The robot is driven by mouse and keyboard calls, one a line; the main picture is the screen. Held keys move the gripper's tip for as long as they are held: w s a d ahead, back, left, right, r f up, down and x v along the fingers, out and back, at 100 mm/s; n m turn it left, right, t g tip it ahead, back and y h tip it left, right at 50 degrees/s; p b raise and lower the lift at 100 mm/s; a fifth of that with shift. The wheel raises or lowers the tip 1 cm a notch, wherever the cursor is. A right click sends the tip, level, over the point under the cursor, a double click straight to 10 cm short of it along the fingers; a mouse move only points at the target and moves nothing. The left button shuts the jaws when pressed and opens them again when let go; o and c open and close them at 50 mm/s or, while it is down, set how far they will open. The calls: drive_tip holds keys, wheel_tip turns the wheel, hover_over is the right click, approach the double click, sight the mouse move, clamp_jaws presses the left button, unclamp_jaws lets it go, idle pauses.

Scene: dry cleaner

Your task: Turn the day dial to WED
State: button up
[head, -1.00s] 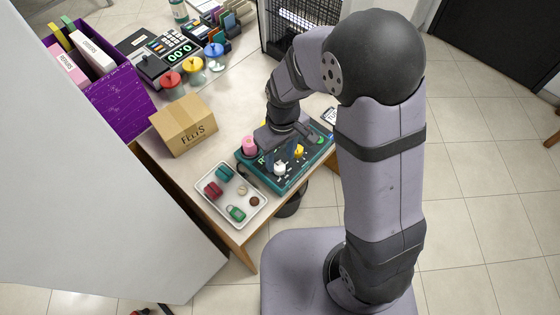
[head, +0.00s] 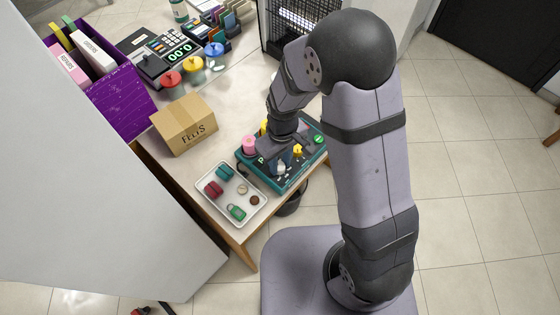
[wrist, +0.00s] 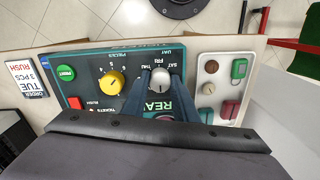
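The white day dial (wrist: 161,78) sits on a teal ticket machine (wrist: 95,57), with THU, FRI and SAT legible around it in the wrist view. The other day labels are hidden or unreadable, and I cannot tell where the dial points. My gripper (wrist: 160,86) is open, with one dark finger on each side of the dial. Whether the fingers touch it is unclear. In the head view my gripper (head: 281,165) is low over the machine's near part, partly covering the dial.
A yellow PIECES dial (wrist: 110,83) is left of the day dial, with a green PRINT button (wrist: 66,73) beyond. A card (wrist: 26,79) reads ORDER TUE 3 PCS. A white tray (head: 214,209) of small items and a cardboard box (head: 184,124) stand close by.

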drive_tip(key=shift+m, duration=0.4)
drive_tip(key=m+p, duration=0.1)
drive_tip(key=m, duration=0.2)
drive_tip(key=shift+r, duration=0.1)
drive_tip(key=m+p, duration=0.1)
drive_tip(key=m, duration=0.4)
drive_tip(key=shift+p, duration=0.3)
drive_tip(key=m+p, duration=0.1)
drive_tip(key=m, duration=0.3)
drive_tip(key=shift+a, duration=0.1)
drive_tip(key=m+p, duration=0.1)
drive_tip(key=m, duration=0.3)
drive_tip(key=shift+m+t+p, duration=0.3)
drive_tip(key=shift+m, duration=0.1)
drive_tip(key=o, duration=1.1)
drive_tip(key=shift+c, duration=0.2)
